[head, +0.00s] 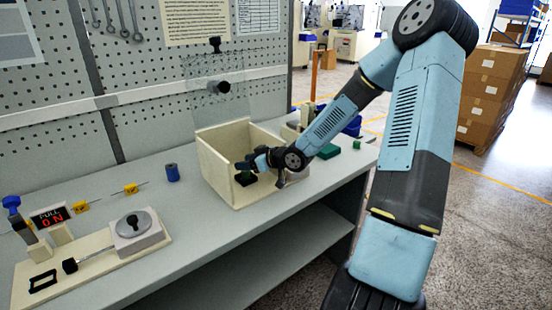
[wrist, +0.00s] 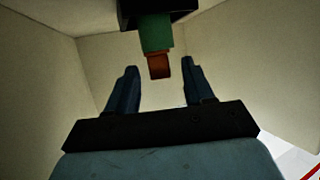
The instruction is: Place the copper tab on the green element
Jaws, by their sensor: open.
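My gripper (head: 246,165) is inside a cream box on the bench, coming in from the right. In the wrist view its two fingers (wrist: 158,84) are apart, with nothing held between them. Just beyond the fingertips is a small copper-brown tab (wrist: 159,66). It lines up with the end of a green element (wrist: 157,36) below a dark block (wrist: 157,10) at the top of that view. I cannot tell whether tab and element touch. In the head view a dark green piece (head: 245,179) shows just below my gripper; the copper tab cannot be made out there.
The cream box (head: 215,170) has walls close around my gripper. A clear panel (head: 214,100) stands above it. A blue cylinder (head: 172,173) is left of the box, and a fixture with a display (head: 50,215) is farther left. Green blocks (head: 328,151) lie to the right.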

